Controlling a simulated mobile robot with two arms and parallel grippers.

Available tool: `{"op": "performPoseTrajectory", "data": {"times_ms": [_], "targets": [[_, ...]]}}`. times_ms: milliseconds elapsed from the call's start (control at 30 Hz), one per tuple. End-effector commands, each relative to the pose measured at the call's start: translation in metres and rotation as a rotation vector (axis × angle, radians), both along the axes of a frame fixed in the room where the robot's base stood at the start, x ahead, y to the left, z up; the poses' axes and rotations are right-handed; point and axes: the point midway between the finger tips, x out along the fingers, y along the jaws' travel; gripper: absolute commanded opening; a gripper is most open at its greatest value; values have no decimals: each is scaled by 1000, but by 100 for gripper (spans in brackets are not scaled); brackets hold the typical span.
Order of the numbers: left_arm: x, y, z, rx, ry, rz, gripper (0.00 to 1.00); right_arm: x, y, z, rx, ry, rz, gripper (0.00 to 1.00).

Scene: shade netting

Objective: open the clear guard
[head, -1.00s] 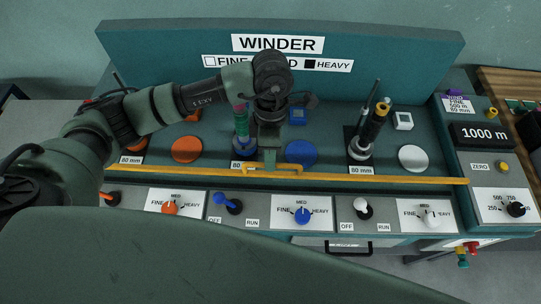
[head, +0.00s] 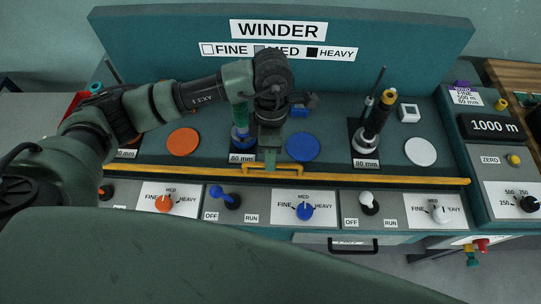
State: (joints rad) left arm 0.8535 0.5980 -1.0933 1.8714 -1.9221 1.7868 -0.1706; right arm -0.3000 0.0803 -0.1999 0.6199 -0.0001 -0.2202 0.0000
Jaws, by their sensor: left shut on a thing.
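The clear guard shows mainly as a yellow-orange bar (head: 400,180) along its front edge, low across the winder, with a small raised yellow handle (head: 287,169) near the middle. Its clear panel is hard to make out. My left gripper (head: 270,162) comes down from above at the handle and is shut on it; the fingertips are small and partly hidden by the wrist. The bar lies just behind the row of knobs and switches. My right gripper is not in view.
Behind the bar stand spindles, including a black one (head: 375,120), with orange, blue (head: 302,147) and white discs. In front are the blue switch (head: 228,196), blue knob (head: 305,210) and white switch (head: 369,203). A counter box (head: 490,126) stands at right.

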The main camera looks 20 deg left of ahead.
Motion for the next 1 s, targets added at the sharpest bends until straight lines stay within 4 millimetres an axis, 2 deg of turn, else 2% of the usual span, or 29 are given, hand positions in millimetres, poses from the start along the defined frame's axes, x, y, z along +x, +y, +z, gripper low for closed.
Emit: {"op": "performPoseTrajectory", "data": {"times_ms": [233,267,300,333,700,767,1000], "targets": [[1,0,2,0,-2,1,0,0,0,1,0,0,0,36],[1,0,2,0,-2,1,21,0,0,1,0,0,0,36],[1,0,2,0,-2,0,32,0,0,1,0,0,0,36],[1,0,2,0,-2,0,34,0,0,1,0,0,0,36],[2,0,6,0,-4,0,34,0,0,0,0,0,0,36],[4,1,12,0,-4,0,34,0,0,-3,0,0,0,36],[12,3,52,0,-6,0,34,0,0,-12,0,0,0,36]]}}
